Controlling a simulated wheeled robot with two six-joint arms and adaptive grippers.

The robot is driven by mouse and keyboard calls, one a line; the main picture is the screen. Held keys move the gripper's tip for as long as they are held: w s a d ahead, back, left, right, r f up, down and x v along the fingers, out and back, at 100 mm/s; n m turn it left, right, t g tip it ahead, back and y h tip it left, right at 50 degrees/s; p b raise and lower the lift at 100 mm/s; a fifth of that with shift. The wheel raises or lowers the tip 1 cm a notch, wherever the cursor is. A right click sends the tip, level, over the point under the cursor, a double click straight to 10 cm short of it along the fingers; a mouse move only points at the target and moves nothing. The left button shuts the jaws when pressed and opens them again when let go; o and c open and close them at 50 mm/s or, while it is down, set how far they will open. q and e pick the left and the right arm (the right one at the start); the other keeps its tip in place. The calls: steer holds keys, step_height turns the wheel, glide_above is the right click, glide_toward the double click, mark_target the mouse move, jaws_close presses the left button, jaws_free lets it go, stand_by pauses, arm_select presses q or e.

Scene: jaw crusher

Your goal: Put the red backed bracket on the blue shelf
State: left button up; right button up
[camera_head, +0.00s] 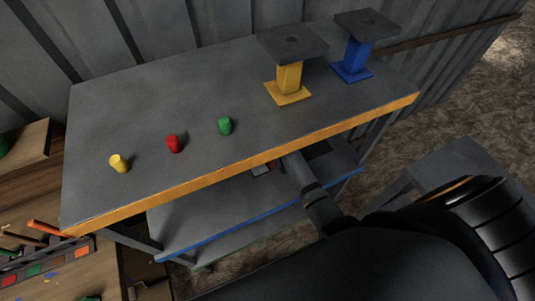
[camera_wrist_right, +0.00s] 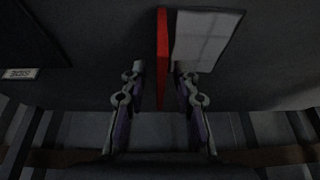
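The red backed bracket shows in the right wrist view as a thin upright red plate (camera_wrist_right: 162,60) with a pale grey plate (camera_wrist_right: 205,40) on its right. In the head view a small part of the bracket (camera_head: 262,169) shows just under the orange front edge, over the blue shelf (camera_head: 220,228); the bench top hides the rest. My right gripper (camera_wrist_right: 160,88) has its fingers spread on either side of the red plate, with a visible gap at each side. I cannot tell exactly how the bracket rests on the shelf. My left gripper is not in view.
The bench top (camera_head: 190,95) is close above my right arm. It carries yellow (camera_head: 119,163), red (camera_head: 174,144) and green (camera_head: 225,126) pegs, plus yellow (camera_head: 289,77) and blue (camera_head: 355,60) stands. A green-edged shelf (camera_head: 240,250) lies lower. A wooden bench stands left.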

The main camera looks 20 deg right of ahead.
steer(key=v, duration=0.7)
steer(key=shift+s+r+b, duration=0.15)
steer(key=shift+r+b, duration=0.05)
steer(key=shift+b, duration=0.1)
